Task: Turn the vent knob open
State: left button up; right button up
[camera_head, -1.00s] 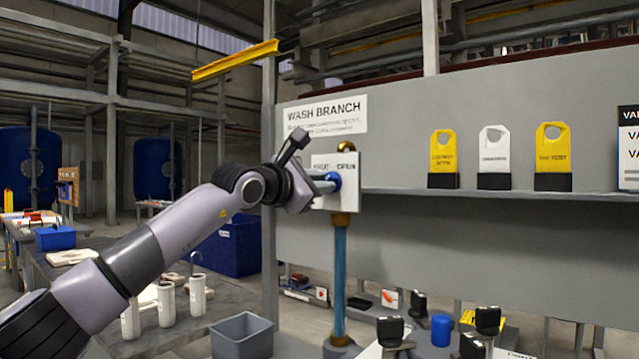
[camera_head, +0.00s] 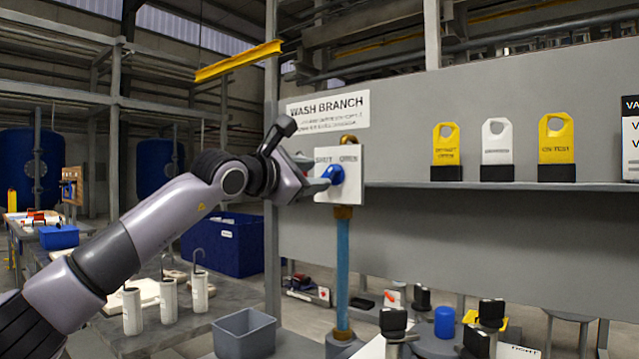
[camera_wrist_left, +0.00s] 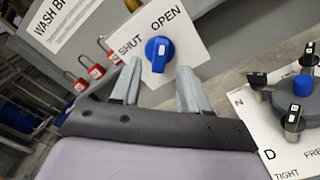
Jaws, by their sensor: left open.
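The vent knob (camera_head: 334,174) is a blue knob on a white square plate (camera_head: 350,193) marked SHUT on the left and OPEN on the right. The plate sits above a blue pipe (camera_head: 342,270) under the WASH BRANCH sign. My left gripper (camera_head: 318,178) is at the left of the knob with its fingers pointing towards it. In the left wrist view the knob (camera_wrist_left: 159,55) shows just beyond and between the two open fingertips (camera_wrist_left: 160,75), and the jaws look empty. The knob's white mark is low on its face there. My right gripper is not in view.
A grey shelf (camera_head: 500,188) with yellow and white tags (camera_head: 446,145) is on the panel to the right. Black-topped clamps and a blue cylinder (camera_head: 444,322) stand below right. A grey bin (camera_head: 244,335) is below. Red padlocks (camera_wrist_left: 95,72) hang left of the plate.

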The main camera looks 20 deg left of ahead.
pick_arm(q)
jog(key=b+v, duration=0.1)
jog(key=v, duration=0.2)
jog(key=shift+s+a, duration=0.1)
jog(key=shift+s, duration=0.15)
jog(key=shift+s, duration=0.1)
dwell(0.3)
